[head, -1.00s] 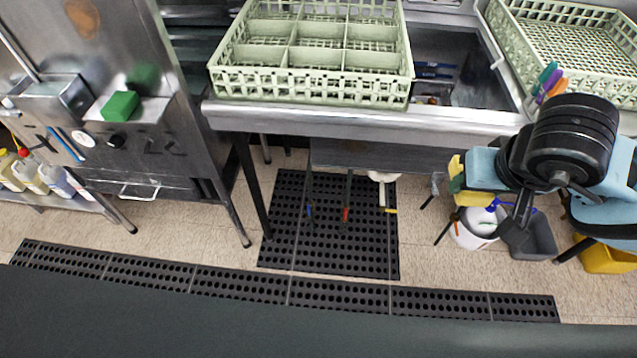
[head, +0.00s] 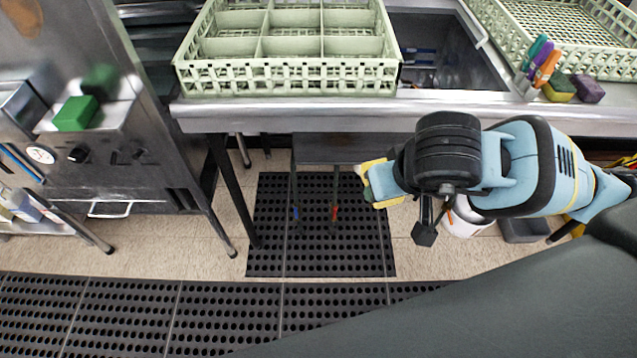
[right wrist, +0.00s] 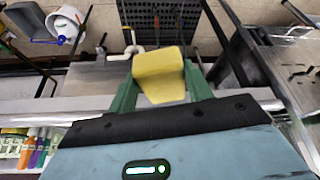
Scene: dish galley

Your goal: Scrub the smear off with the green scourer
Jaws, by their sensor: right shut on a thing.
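A brown-orange smear (head: 22,15) marks the steel front of the machine at the top left of the head view. A green block (head: 75,113), which looks like the green scourer, sits on a small steel ledge below and right of the smear. My right gripper (right wrist: 158,85) is shut on a yellow sponge-like block (right wrist: 159,72). In the head view this yellow block (head: 381,184) is in front of the counter, far right of the smear and the green block. Part of it is hidden by the gripper. My left gripper is out of view.
A pale green dish rack (head: 290,77) stands on the steel counter (head: 300,113). A sink, coloured pens, a yellow-green sponge (head: 559,89) and a purple sponge (head: 588,88) are to its right. A white bucket (head: 466,218) stands below.

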